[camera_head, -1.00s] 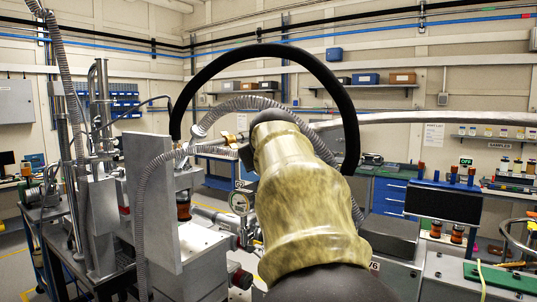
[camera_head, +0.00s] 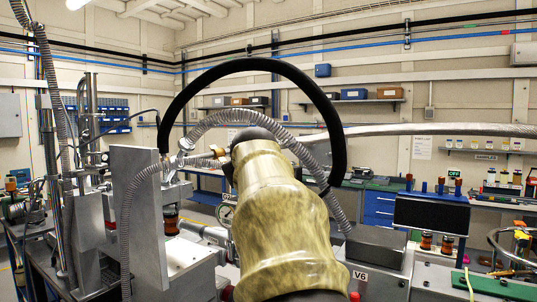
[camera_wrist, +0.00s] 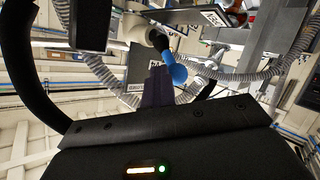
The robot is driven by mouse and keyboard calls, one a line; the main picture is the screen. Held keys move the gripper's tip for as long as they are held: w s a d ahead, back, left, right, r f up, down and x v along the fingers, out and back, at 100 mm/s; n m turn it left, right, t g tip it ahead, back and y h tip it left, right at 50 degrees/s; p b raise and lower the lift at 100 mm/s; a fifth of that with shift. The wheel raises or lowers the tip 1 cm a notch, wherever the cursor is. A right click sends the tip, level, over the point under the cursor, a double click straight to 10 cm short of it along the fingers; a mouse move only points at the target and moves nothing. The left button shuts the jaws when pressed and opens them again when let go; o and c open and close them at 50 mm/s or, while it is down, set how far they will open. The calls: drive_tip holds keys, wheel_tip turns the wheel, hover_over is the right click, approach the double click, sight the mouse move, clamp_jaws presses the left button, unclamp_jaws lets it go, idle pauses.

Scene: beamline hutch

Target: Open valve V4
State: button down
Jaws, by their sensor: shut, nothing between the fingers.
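My gripper (camera_wrist: 158,88) shows in the wrist view as dark fingers, shut and empty. A blue rounded handle or knob (camera_wrist: 176,74) is just beyond the fingertips; I cannot tell if they touch. It joins a pale cylindrical fitting (camera_wrist: 143,31). A small label (camera_wrist: 215,18) lies near it, but I cannot read it surely. No V4 label is legible in either view. In the head view my cloth-covered arm fills the middle and hides my gripper and the hardware behind it. A V6 label (camera_head: 360,275) is on the equipment at the lower right.
A grey upright plate (camera_head: 138,215) stands left of my arm. Corrugated hoses (camera_head: 125,225) run around the equipment. A black screen-like panel (camera_head: 432,214) and a green board (camera_head: 497,288) are on the right.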

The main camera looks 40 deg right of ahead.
drive_tip(key=shift+w, duration=0.2)
idle(0.7)
drive_tip(key=shift+s+d+r+p, duration=0.55)
drive_tip(key=shift+s+d, duration=1)
drive_tip(key=shift+d, duration=0.55)
drive_tip(key=r+v, duration=0.2)
drive_tip(key=v, duration=0.6)
drive_tip(key=shift+d+b, duration=0.2)
drive_tip(key=shift+b, duration=0.15)
drive_tip(key=shift+w, duration=0.1)
